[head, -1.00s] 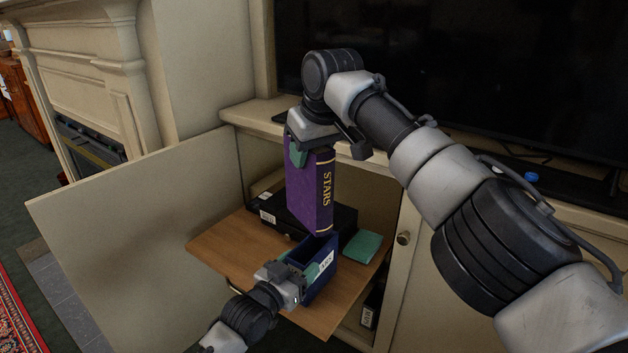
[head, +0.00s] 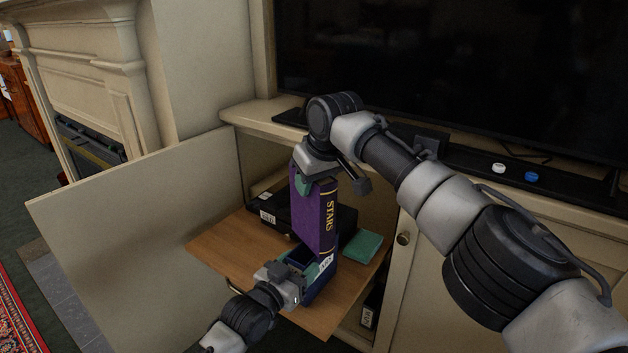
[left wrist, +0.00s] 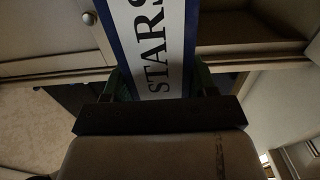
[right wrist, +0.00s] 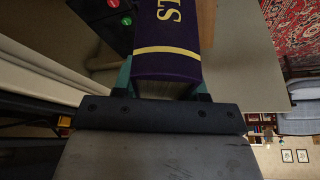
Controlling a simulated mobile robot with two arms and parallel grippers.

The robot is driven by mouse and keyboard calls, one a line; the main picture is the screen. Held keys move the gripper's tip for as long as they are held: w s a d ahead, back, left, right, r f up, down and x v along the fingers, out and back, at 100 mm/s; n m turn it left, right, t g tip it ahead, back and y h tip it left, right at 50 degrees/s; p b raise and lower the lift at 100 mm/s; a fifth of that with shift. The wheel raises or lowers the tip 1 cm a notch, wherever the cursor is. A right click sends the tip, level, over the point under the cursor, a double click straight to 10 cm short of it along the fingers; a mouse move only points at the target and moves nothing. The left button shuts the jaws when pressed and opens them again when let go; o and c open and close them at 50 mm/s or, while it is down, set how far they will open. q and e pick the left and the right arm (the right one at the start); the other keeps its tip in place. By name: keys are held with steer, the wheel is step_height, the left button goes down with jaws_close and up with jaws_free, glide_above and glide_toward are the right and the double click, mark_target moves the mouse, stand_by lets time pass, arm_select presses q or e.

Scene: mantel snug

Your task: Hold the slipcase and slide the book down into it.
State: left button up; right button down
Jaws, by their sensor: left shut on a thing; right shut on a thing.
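The purple book (head: 308,215) with gold "STARS" on its spine hangs upright from my right gripper (head: 318,176), which is shut on its top end; the book shows in the right wrist view (right wrist: 168,68) too. The blue slipcase (head: 317,287) stands on the wooden pull-out shelf, its opening upward. My left gripper (head: 292,270) is shut on it from the near side. Its white "STARS" label fills the left wrist view (left wrist: 155,50). The book's lower end is at the slipcase mouth; I cannot tell whether it is just inside or just above.
A black box (head: 345,217) lies behind on the wooden shelf (head: 225,248), and a teal item (head: 362,247) lies right of the slipcase. The open cabinet door (head: 130,220) is at left. A white cap (head: 498,168) and a blue cap (head: 531,176) are by the television.

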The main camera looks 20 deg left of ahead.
steer(key=shift+f, duration=0.35)
steer(key=c, duration=0.6)
jaws_free()
steer(key=shift+r, duration=0.1)
steer(key=v, duration=1.2)
steer(key=shift+d+r, duration=0.1)
steer(key=shift+r, duration=0.05)
steer(key=shift+o, duration=0.3)
